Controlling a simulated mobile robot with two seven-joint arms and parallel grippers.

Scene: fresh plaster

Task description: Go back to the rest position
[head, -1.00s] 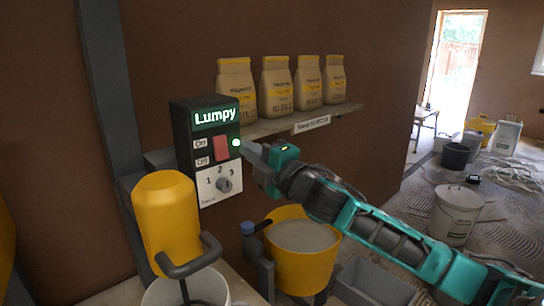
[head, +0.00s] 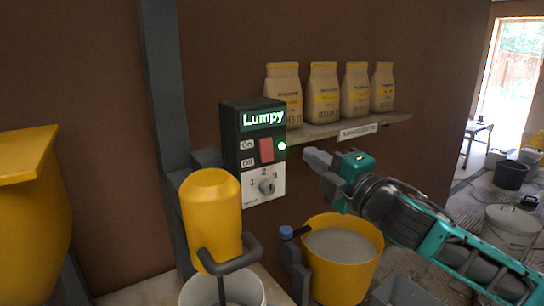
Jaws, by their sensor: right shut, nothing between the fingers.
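My right gripper (head: 318,163) is at the centre right of the head view, its arm coming in from the right. It is shut and empty, a short gap to the right of the control box (head: 231,123). The box shows "Lumpy" on its display, a red switch (head: 266,150) between On and Off labels, a lit green lamp (head: 281,146) and a dial (head: 267,186) marked 1, 2, 3. My left gripper is not in view.
A yellow mixer (head: 211,215) hangs over a white bucket (head: 258,290) below the box. A yellow tub (head: 328,282) of grey mix stands under my right arm. Several bags (head: 323,92) line the shelf (head: 395,119). A yellow hopper (head: 30,215) stands at left.

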